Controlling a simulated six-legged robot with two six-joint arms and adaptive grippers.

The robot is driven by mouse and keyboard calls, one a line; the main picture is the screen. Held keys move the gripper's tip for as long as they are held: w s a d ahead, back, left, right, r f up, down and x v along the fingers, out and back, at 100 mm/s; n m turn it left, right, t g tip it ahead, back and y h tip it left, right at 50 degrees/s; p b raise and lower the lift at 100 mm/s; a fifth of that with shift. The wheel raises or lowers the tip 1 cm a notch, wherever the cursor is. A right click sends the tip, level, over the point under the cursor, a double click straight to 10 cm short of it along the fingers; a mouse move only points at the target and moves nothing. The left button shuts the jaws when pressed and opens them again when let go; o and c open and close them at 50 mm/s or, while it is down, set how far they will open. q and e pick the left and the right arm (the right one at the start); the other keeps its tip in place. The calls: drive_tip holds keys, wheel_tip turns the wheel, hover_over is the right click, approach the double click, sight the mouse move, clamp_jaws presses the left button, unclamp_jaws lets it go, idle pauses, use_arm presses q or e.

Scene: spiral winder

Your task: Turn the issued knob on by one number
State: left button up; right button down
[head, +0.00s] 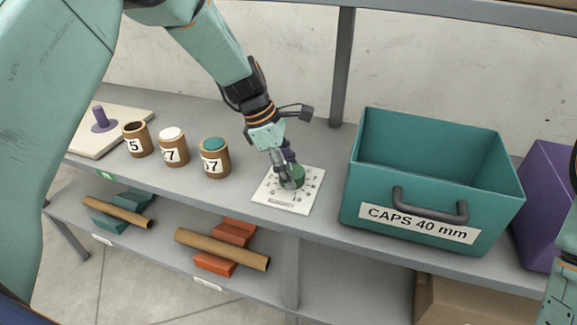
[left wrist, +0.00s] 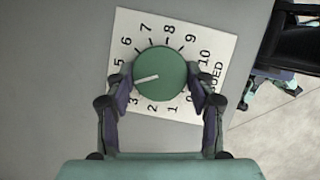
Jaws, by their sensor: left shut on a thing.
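The green round knob (head: 293,177) sits on a white dial plate (head: 305,202) on the shelf. In the left wrist view, the knob (left wrist: 161,70) has a white pointer line directed left and slightly down, toward a spot between 5 and 3 that my finger covers. The dial plate (left wrist: 215,50) shows numbers around the knob and partly hidden lettering ending "UED". My left gripper (head: 288,174) reaches down from above; its two fingers (left wrist: 161,85) are shut on opposite sides of the knob.
A teal bin (head: 365,180) labelled "CAPS 40 mm" stands right of the dial. Several brown numbered cups, including one with a teal top (head: 215,160), stand to the left. A cream board with a purple peg (head: 100,118) is farther left. Brown tubes (head: 222,249) lie on the lower shelf.

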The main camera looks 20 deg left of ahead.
use_arm(q)
drive_tip(key=m+g+p, duration=0.1)
drive_tip(key=m+p, duration=0.1)
drive_tip(key=p, duration=0.1)
drive_tip(key=shift+r, duration=0.2)
drive_tip(key=shift+w+d+f+m+g+p, duration=0.1)
drive_tip(key=shift+m+g+p, duration=0.3)
drive_tip(key=shift+m+p, duration=0.65)
drive_tip(key=shift+m+g, duration=0.4)
drive_tip(key=shift+m, duration=0.55)
drive_tip(key=m, duration=0.2)
drive_tip(key=shift+w+f+m+g+p, duration=0.15)
drive_tip(key=shift+m+g+p, duration=0.15)
drive_tip(key=shift+g+p, duration=0.1)
drive_tip(key=shift+d+m+g+y, duration=0.1)
drive_tip(key=shift+m+g+y, duration=0.45)
drive_tip(key=shift+m, duration=0.85)
drive_tip(key=o, duration=1.2)
drive_tip(key=shift+c, duration=0.2)
